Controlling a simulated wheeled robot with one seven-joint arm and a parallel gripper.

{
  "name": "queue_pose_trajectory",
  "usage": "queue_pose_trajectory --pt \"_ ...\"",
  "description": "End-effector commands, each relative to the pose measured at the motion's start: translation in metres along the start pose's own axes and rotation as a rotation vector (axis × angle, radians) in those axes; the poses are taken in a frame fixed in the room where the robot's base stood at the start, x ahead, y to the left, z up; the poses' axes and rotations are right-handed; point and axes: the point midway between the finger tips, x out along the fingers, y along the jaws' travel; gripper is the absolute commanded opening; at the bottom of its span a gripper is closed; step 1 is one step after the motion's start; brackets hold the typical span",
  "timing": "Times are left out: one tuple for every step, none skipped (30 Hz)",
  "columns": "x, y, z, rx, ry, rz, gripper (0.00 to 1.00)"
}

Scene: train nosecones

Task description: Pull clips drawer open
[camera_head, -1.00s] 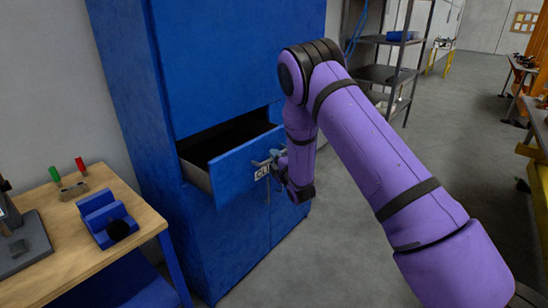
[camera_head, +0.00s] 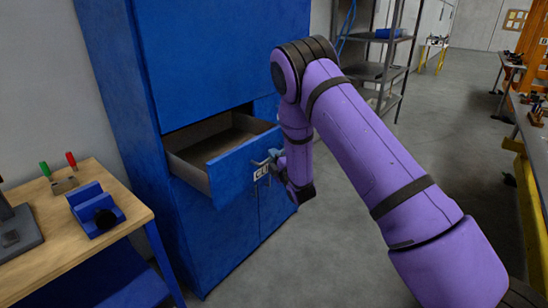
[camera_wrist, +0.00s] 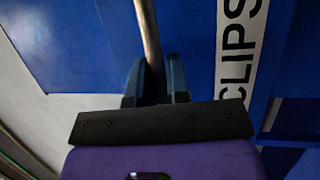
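The clips drawer (camera_head: 232,165) is a blue-fronted drawer in a tall blue cabinet (camera_head: 225,60). It is pulled well out, and its grey inside looks empty where I can see it. A white label reading CLIPS (camera_wrist: 238,60) is on its front. A metal bar handle (camera_wrist: 149,35) runs between the fingers of my gripper (camera_wrist: 156,82) in the wrist view. The fingers are close on both sides of the bar and appear shut on it. In the head view my gripper (camera_head: 275,160) is at the drawer front, partly hidden by my arm.
A wooden bench (camera_head: 75,235) with a blue vise (camera_head: 97,210) and red- and green-handled tools stands at the left. Metal shelving (camera_head: 385,70) stands behind. Grey floor (camera_head: 330,235) in front of the cabinet is clear.

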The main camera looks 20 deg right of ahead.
Motion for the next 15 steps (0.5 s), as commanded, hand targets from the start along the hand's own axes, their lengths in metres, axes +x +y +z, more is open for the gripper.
queue_pose_trajectory --pt "-0.0005 -0.0008 0.0 0.0 0.0 -0.002 0.28" --pt "-0.0004 -0.0007 0.0 0.0 0.0 -0.002 0.35" --pt "-0.0003 -0.0006 0.0 0.0 0.0 -0.001 0.4" --pt "-0.0003 -0.0005 0.0 0.0 0.0 -0.001 0.4" --pt "-0.0002 -0.0004 0.0001 0.0 0.0 -0.001 0.4" --pt "-0.0002 -0.0003 0.0 0.0 0.0 0.0 0.4" --pt "-0.0001 -0.0003 0.0 0.0 0.0 0.0 0.4" --pt "-0.0001 -0.0002 0.0 0.0 0.0 0.0 0.4" --pt "0.0 -0.0001 0.0 0.0 0.0 0.0 0.4" --pt "-0.0002 -0.0001 0.0 0.0 0.0 0.0 0.4" --pt "-0.0006 -0.0001 0.0 0.0 0.0 0.0 0.4" --pt "-0.0019 -0.0002 0.0 0.0 0.0 0.0 0.4" --pt "-0.0035 -0.0003 0.0001 0.0 0.0 -0.001 0.4" --pt "-0.0056 -0.0004 0.0001 0.0 0.0 -0.001 0.4" --pt "-0.0095 -0.0003 0.0 0.0 0.0 -0.001 0.4"
